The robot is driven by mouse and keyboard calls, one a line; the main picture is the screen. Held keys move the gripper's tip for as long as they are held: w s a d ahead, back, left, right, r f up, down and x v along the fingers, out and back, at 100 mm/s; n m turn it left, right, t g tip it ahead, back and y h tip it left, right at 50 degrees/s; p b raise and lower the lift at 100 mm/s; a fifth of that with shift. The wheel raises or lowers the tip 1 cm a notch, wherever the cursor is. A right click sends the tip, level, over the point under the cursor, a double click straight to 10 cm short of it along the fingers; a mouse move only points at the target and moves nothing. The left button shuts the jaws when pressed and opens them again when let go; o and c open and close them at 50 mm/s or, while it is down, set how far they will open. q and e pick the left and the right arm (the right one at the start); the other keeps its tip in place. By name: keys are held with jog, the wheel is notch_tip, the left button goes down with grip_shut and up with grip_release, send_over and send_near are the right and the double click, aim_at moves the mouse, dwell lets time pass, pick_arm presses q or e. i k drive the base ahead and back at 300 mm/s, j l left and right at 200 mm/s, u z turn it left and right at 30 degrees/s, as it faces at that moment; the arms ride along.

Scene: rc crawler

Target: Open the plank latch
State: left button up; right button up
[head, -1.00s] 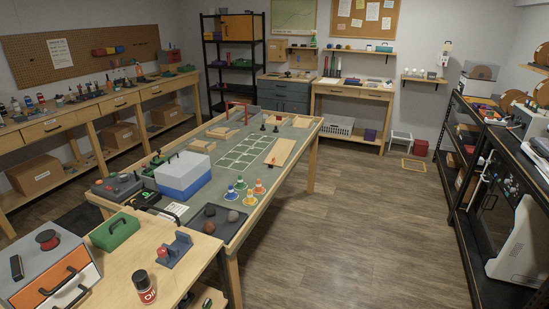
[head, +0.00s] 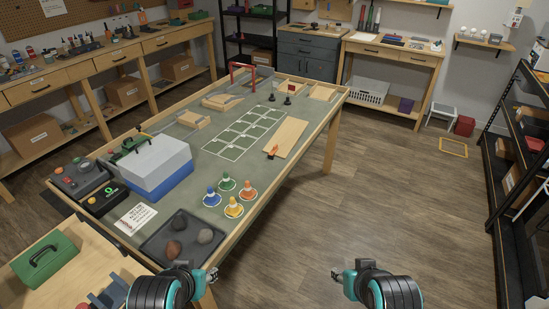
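A pale wooden plank (head: 287,137) lies on the grey-green top of the long table, right of the white grid. A small red-orange piece (head: 273,150), perhaps the latch, sits at its near end; its exact state is too small to tell. My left gripper (head: 210,275) is at the bottom, by the table's near corner, well short of the plank. My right gripper (head: 338,275) is at the bottom right, over the floor and away from the table. Neither touches the plank. Their finger openings are too small to judge.
Four small coloured cones (head: 231,197) stand between the near corner and the plank. A dark tray (head: 165,255) with rocks and a blue-and-white box (head: 157,165) are to the left. A red arch (head: 242,68) stands farther back.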

aim_at(276, 148)
jog(key=i+l+z, duration=0.2)
jog(key=i+l, duration=0.2)
jog(key=i+l+z, duration=0.2)
jog(key=i, duration=0.35)
jog(key=i+l+z, duration=0.15)
jog(key=i+l, duration=0.2)
jog(key=i, duration=0.15)
jog(key=i+l+z, duration=0.2)
jog(key=i, duration=0.35)
jog(key=i+z, duration=0.2)
jog(key=i, duration=0.3)
jog(key=i+l+u, duration=0.15)
jog(key=i+u, duration=0.3)
jog(key=i+l+u, duration=0.3)
jog(key=i+u, duration=0.3)
jog(key=u, duration=0.3)
jog(key=i+l+u, duration=0.15)
jog(key=u, duration=0.25)
jog(key=i+l+u, duration=0.15)
jog(key=u, duration=0.3)
jog(key=l+u, duration=0.25)
jog(key=u, duration=0.15)
jog(key=i+l+u, duration=0.15)
jog(key=l+u, duration=0.15)
jog(key=u, duration=0.15)
jog(key=l+u, duration=0.25)
jog(key=u, duration=0.15)
